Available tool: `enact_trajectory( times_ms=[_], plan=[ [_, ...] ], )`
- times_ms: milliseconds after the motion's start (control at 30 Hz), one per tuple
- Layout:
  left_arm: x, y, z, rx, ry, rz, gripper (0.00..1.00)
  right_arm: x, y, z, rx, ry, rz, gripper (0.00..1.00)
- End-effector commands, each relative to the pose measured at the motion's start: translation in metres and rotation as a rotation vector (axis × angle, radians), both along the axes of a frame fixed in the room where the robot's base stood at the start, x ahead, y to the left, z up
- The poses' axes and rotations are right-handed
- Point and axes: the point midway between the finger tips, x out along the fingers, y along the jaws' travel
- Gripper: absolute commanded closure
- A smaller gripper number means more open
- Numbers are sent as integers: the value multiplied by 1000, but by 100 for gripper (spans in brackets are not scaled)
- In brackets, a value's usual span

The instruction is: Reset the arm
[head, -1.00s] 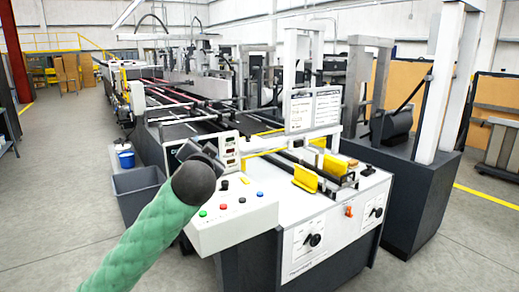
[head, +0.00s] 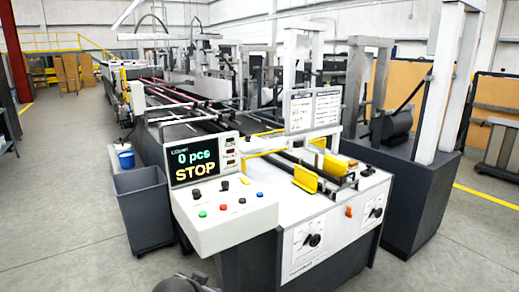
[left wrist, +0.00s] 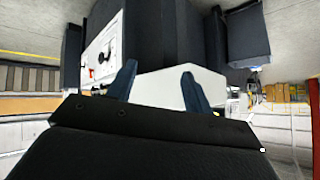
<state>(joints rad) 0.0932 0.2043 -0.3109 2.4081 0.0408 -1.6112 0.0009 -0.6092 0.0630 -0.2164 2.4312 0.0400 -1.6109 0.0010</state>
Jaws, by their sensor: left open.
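My left gripper (left wrist: 160,85) shows in the left wrist view, its two dark blue fingers spread apart with nothing between them. Beyond the fingers is the white control box (left wrist: 165,88), apart from them as far as I can tell. In the head view only a small dark piece of my left arm shows at the bottom edge. The control box (head: 225,222) there has several coloured buttons and a screen (head: 194,161) reading "0 pcs" and "STOP". My right gripper is not in view.
The folder gluer (head: 330,215) fills the middle, with a knobbed front panel (head: 308,240). A grey bin (head: 145,205) stands left of the control box, with a blue bucket (head: 125,158) behind it. The floor at the left is clear.

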Motion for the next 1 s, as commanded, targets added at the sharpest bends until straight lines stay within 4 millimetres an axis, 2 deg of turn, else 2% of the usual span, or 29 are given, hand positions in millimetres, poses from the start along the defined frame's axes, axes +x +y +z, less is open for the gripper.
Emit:
enact_trajectory(
  times_ms=[100, 367, 600, 800, 1000],
  plan=[
    [-27, 3, -34, -31, 71, 20, 49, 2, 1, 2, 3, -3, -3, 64],
    [-88, 8, -103, -80, 227, 67, 49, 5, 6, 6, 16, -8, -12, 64],
    [-155, 7, -165, -112, 386, 105, 49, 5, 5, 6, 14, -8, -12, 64],
    [-221, 1, -209, -131, 519, 122, 49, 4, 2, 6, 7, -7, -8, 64],
    [-274, -2, -237, -134, 620, 131, 49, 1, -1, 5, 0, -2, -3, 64]
  ],
)
